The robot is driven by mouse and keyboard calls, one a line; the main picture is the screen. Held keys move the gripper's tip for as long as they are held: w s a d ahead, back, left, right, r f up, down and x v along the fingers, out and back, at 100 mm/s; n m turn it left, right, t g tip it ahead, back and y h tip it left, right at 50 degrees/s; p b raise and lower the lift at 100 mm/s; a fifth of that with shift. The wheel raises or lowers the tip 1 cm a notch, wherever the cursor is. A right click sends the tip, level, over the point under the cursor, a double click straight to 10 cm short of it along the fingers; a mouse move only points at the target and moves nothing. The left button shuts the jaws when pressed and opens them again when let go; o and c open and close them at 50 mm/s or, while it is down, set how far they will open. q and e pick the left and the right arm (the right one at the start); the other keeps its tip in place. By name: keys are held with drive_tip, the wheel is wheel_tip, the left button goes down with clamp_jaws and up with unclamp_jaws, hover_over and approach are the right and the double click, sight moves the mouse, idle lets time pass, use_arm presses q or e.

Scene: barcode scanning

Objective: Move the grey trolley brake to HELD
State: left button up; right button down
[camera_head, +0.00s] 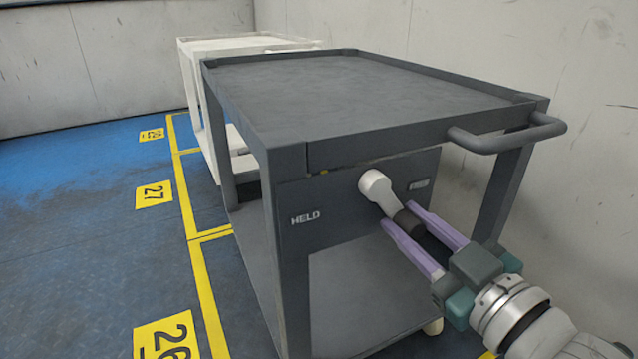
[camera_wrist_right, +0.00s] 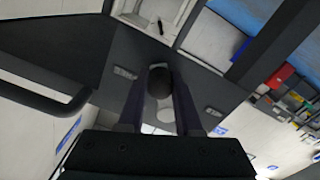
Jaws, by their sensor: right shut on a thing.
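The grey trolley (camera_head: 310,90) stands ahead with a dark panel under its top. A brake lever (camera_head: 378,188) with a pale hub and arm and a dark grip sticks out from this panel, slanting down and right in the head view. The HELD label (camera_head: 305,218) is left of the lever; a smaller, hard-to-read label (camera_head: 419,184) is to its right. My right gripper (camera_head: 402,217) has its purple fingers closed around the dark grip. In the right wrist view the dark knob (camera_wrist_right: 160,82) sits between the fingertips. My left gripper is not in view.
A grey push handle (camera_head: 510,138) juts from the trolley's right corner, above my right gripper. A white trolley (camera_head: 205,90) stands behind. Grey walls (camera_head: 585,90) stand at the right and back. Blue floor with yellow lines (camera_head: 205,285) is open at the left.

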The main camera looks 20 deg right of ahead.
drive_tip(key=shift+w+r+m, duration=0.1)
drive_tip(key=shift+r+m, duration=0.05)
drive_tip(key=shift+m, duration=0.15)
idle(0.4)
drive_tip(key=a+m, duration=0.1)
drive_tip(key=m+p, duration=0.1)
drive_tip(key=m, duration=0.1)
drive_tip(key=shift+a+f, duration=0.4)
drive_tip(key=m, duration=0.1)
drive_tip(key=a+m, duration=0.1)
drive_tip(key=m, duration=0.1)
drive_tip(key=a+m+p, duration=0.1)
drive_tip(key=shift+s+a+f+m, duration=0.2)
drive_tip(key=shift+a+f+m, duration=0.1)
drive_tip(key=shift+m, duration=0.1)
drive_tip(key=a+m, duration=0.1)
drive_tip(key=m+p, duration=0.1)
drive_tip(key=m, duration=0.1)
drive_tip(key=shift+a+r+m, duration=0.1)
drive_tip(key=shift+a+m, duration=0.2)
drive_tip(key=shift+a, duration=0.1)
drive_tip(key=m, duration=0.1)
drive_tip(key=a+m, duration=0.1)
drive_tip(key=m, duration=0.1)
drive_tip(key=shift+s+a+r+m+p, duration=0.15)
drive_tip(key=shift+a+r+m+p, duration=0.15)
drive_tip(key=shift+a+p, duration=0.1)
drive_tip(key=shift+m, duration=0.3)
drive_tip(key=shift+a+r, duration=0.15)
